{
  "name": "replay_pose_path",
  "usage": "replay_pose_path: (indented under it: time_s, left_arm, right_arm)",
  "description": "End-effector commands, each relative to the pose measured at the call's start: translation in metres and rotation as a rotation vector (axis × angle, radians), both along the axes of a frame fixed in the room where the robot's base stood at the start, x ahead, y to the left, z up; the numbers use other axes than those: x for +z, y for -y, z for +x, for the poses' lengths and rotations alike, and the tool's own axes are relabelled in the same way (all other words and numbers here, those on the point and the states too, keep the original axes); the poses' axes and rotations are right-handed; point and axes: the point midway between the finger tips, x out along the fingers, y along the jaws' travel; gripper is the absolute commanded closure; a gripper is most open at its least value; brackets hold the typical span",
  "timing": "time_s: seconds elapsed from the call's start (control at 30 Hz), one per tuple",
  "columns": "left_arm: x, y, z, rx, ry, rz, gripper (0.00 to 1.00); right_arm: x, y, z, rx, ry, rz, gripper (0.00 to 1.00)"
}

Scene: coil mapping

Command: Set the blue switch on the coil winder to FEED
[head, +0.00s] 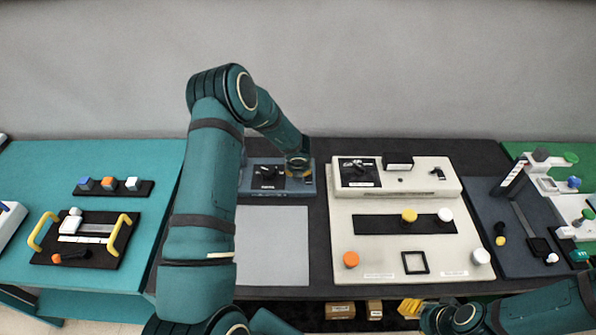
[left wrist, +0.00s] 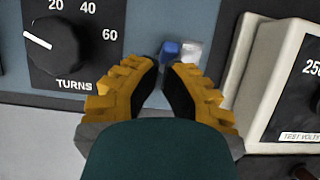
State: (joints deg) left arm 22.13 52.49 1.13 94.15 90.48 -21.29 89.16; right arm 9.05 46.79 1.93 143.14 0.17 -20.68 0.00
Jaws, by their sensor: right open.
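The coil winder (head: 246,182) is a blue-grey box at the back of the dark table, with a black TURNS dial (left wrist: 52,45). The blue switch (left wrist: 171,50) shows in the left wrist view just beyond my left fingertips, with a pale piece beside it on the right. I cannot read its setting or tell whether the fingers touch it. My left gripper (left wrist: 165,72) has its tips close together with nothing seen held; in the head view (head: 298,172) it covers the winder's right end and hides the switch. My right gripper (head: 409,306) is open and low, by the table's front edge.
A cream test unit (head: 345,217) with knobs stands close to the right of the winder. A grey mat (head: 272,245) lies in front of the winder. A teal table (head: 150,160) is at left. Small cardboard boxes (head: 340,311) lie below the front edge.

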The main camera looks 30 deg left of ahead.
Motion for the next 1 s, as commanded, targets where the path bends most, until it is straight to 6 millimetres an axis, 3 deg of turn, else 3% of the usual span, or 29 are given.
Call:
replay_pose_path:
  time_s: [0.57, 1.0]
  left_arm:
    - [0.016, 0.000, 0.000, 0.000, -0.001, -0.001, 1.00]
    - [0.020, 0.001, -0.001, 0.000, 0.000, 0.000, 1.00]
  right_arm:
    - [0.014, 0.000, 0.000, 0.000, 0.000, 0.000, 0.53]
    - [0.013, 0.000, 0.000, 0.000, 0.000, 0.000, 0.53]
